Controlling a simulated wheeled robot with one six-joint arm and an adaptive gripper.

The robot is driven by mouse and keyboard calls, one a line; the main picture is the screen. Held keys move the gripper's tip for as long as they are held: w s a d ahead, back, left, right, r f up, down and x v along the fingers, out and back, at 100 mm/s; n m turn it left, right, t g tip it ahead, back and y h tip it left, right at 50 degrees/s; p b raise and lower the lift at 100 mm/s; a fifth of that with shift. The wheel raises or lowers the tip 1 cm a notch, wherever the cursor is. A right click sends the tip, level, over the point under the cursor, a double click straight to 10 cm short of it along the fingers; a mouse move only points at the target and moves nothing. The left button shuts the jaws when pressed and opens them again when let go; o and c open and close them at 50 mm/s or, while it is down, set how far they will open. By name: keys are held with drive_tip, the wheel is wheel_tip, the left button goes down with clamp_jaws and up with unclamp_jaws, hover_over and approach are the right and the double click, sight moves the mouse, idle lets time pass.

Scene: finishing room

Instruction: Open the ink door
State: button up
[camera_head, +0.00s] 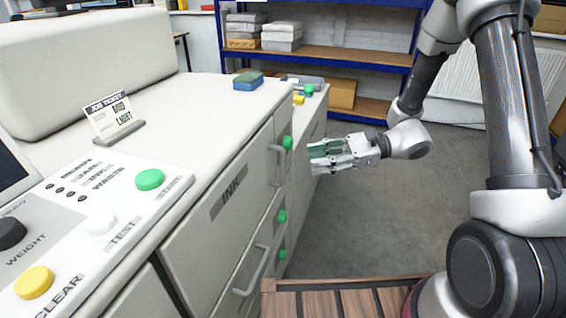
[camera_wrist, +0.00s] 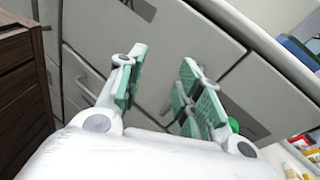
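The ink door (camera_head: 205,225) is a pale grey panel marked INK on the side of the white machine. It looks closed, flush with the panels around it. Its upright bar handle (camera_head: 280,166) is near the door's far edge. My gripper (camera_head: 316,158) is to the right of this handle, at about its height, with its fingers pointing at the machine and a gap in between. In the wrist view my gripper (camera_wrist: 160,85) has its green-padded fingers spread, with nothing held. Part of a handle (camera_wrist: 166,106) shows between the fingers, partly hidden by the right one.
A lower panel has its own slanted handle (camera_head: 251,272). Green knobs (camera_head: 282,216) line the machine's side. A sponge-like block (camera_head: 248,81) lies on top. A wooden slatted surface (camera_head: 340,298) is in front. Grey floor (camera_head: 375,215) is clear before the blue shelving (camera_head: 340,57).

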drive_tip(key=w+a+f+m+t+y, duration=0.2)
drive_tip(key=w+f+m+t, duration=0.2)
drive_tip(key=w+f+m, duration=0.15)
hover_over(283, 182)
drive_tip(key=shift+w+f+n, duration=0.15)
drive_tip(key=shift+w+n, duration=0.1)
drive_tip(key=shift+w, duration=0.15)
clamp_jaws()
